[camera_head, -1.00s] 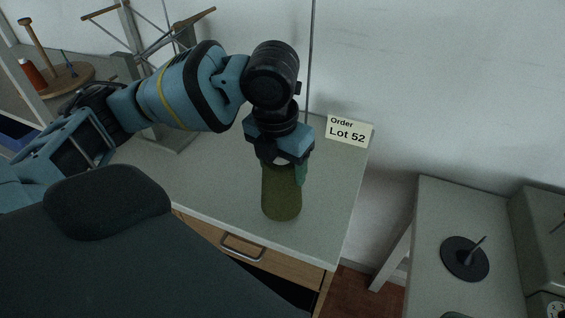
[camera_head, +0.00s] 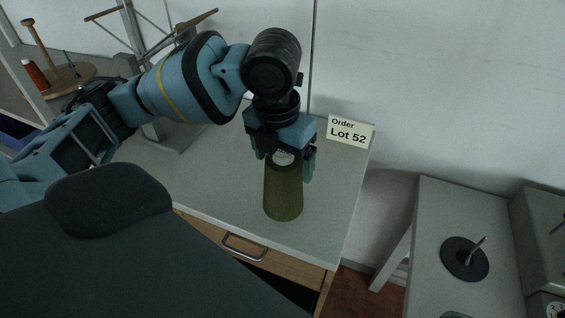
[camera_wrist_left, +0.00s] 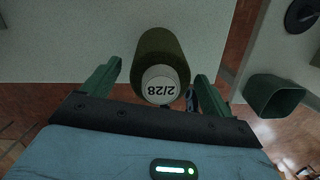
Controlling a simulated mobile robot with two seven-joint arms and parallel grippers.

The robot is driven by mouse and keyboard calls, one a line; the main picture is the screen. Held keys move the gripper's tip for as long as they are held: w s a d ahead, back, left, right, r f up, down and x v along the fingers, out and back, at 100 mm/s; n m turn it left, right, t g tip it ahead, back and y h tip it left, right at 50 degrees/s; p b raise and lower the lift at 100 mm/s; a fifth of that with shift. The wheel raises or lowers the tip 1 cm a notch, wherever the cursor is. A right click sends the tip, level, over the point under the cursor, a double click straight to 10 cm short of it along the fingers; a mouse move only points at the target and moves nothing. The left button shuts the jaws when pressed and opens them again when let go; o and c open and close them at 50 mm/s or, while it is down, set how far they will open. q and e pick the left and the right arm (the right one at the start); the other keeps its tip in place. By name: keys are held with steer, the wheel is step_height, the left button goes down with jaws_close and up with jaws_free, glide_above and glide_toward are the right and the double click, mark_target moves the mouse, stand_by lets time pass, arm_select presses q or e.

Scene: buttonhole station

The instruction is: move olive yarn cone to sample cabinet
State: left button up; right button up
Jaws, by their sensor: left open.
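The olive yarn cone (camera_head: 283,196) stands upright on the grey cabinet top (camera_head: 225,190), near its front right corner. In the left wrist view the cone (camera_wrist_left: 163,50) shows its pale top marked 2/28. My left gripper (camera_head: 284,172) is above the cone with its fingers apart. In the left wrist view the green fingers of the gripper (camera_wrist_left: 155,82) stand on either side of the cone's top, with visible gaps. My right gripper is not in view.
A sign reading "Order Lot 52" (camera_head: 350,130) stands at the back right of the top. A wooden drawer with a handle (camera_head: 243,248) is below the front edge. A separate grey table with a dark spindle disc (camera_head: 465,258) is at right.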

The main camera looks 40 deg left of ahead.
arm_select(q)
steer(key=r, duration=0.3)
steer(key=r+p, duration=0.1)
steer(key=r, duration=0.2)
steer(key=s+r, duration=0.1)
steer(key=r, duration=0.3)
steer(key=shift+s, duration=0.1)
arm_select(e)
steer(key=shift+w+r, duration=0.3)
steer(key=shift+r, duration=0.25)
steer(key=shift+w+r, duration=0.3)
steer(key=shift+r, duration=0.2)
